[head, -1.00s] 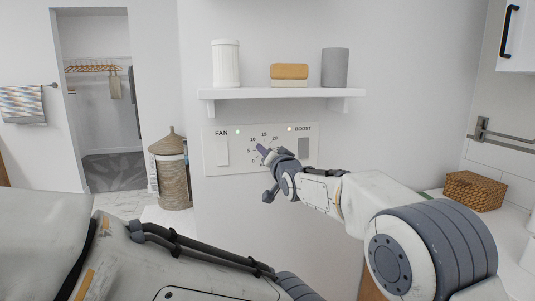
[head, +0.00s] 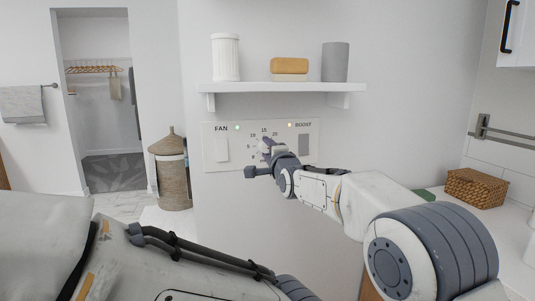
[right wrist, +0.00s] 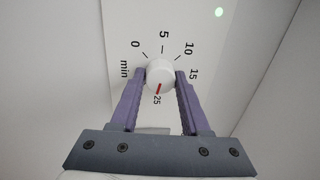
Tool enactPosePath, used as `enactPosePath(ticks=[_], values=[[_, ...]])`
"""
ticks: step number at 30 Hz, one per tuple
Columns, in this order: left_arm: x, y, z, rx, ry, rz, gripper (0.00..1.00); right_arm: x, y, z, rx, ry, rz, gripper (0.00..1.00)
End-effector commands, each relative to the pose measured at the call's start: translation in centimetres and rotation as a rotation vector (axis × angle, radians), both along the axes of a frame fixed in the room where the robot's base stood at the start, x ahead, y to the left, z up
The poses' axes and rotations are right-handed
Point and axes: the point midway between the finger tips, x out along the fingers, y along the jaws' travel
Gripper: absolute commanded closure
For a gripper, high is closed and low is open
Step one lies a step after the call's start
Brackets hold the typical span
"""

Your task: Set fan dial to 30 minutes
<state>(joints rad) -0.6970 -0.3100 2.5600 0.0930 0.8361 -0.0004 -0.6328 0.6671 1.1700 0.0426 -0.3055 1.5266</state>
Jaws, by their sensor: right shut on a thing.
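The fan panel (head: 211,167) is a white plate on the wall below the shelf, with FAN and BOOST labels. Its dial knob (right wrist: 160,73) is round and white with a red pointer mark. In the right wrist view the mark points at about 25 on the minute scale. My right gripper (head: 265,145) is at the dial in the head view. In the right wrist view its two purple fingers (right wrist: 160,81) are shut on the knob from both sides. The 20 and 30 marks cannot be made out there. My left gripper is out of view.
The shelf (head: 280,87) above the panel holds a white ribbed jar (head: 226,58), a tan-topped box (head: 289,67) and a grey cup (head: 335,62). A white rocker (head: 222,149) and a grey rocker (head: 303,145) flank the dial. A wicker basket (head: 476,188) sits on the right counter.

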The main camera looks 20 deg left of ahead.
Motion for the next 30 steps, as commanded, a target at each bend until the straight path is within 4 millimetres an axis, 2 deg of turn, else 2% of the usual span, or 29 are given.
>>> enactPosePath(ticks=[1,15,30], values=[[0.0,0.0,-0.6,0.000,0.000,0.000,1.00,0.0,0.1,-0.4,0.035,0.026,0.001,1.00],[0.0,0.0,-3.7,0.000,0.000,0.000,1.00,-0.1,0.1,-0.5,0.360,0.246,0.001,1.00],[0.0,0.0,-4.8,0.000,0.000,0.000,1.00,-0.1,0.2,-0.2,0.497,0.341,0.000,1.00]])
